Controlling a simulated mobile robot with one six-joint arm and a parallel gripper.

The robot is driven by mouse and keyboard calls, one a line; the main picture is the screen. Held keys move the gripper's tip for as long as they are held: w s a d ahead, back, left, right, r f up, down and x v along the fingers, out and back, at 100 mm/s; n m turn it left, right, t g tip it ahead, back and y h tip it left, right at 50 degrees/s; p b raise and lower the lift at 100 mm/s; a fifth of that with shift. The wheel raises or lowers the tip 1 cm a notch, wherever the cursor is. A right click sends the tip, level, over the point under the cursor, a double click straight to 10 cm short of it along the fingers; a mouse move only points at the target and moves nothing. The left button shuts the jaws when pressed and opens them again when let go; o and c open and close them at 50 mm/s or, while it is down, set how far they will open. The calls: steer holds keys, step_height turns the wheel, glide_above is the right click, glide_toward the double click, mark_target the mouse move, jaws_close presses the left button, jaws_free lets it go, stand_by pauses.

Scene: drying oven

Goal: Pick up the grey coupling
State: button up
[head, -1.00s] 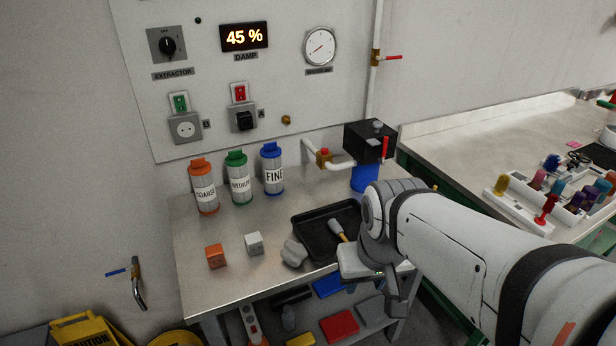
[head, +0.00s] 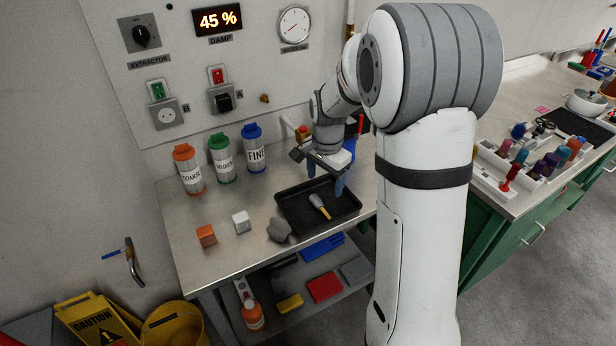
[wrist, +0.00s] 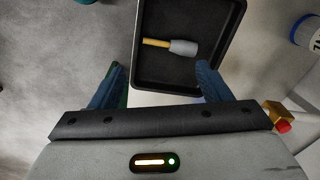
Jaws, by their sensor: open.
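A grey, lobed piece (head: 280,230), which looks like the coupling, lies on the metal bench against or very near the left front side of the black tray. My gripper (head: 325,177) is open and empty above the back edge of the tray, to the right of and behind the grey piece. In the wrist view its two blue fingers (wrist: 160,78) stand wide apart over the near edge of the tray, with nothing between them. I cannot make out the grey piece for sure in the wrist view.
An orange cube (head: 206,235) and a pale cube (head: 241,222) sit left of the grey piece. Orange (head: 189,170), green (head: 222,158) and blue (head: 254,149) bottles stand behind. A brass valve (wrist: 276,115) is close on the right.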

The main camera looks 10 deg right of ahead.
mark_target(317, 199)
steer(key=w+f+m, duration=0.1)
steer(key=w+f+m+p, duration=0.1)
steer(key=w+f, duration=0.1)
steer(key=w+f+m, duration=0.1)
steer(key=w, duration=0.1)
steer(key=shift+w+d+f+g+p, duration=0.1)
steer(key=shift+d+f+g+p, duration=0.15)
steer(key=shift+g+p, duration=0.05)
step_height(317, 199, down, 3)
steer(key=shift+r, duration=0.2)
steer(key=shift+w+a+f+p, duration=0.1)
steer(key=shift+a+f+p, duration=0.15)
steer(key=shift+f+p, duration=0.75)
steer(key=shift+a+f+p, duration=0.2)
steer(key=shift+f, duration=1.5)
steer(key=shift+c, duration=0.4)
steer(key=c, duration=1)
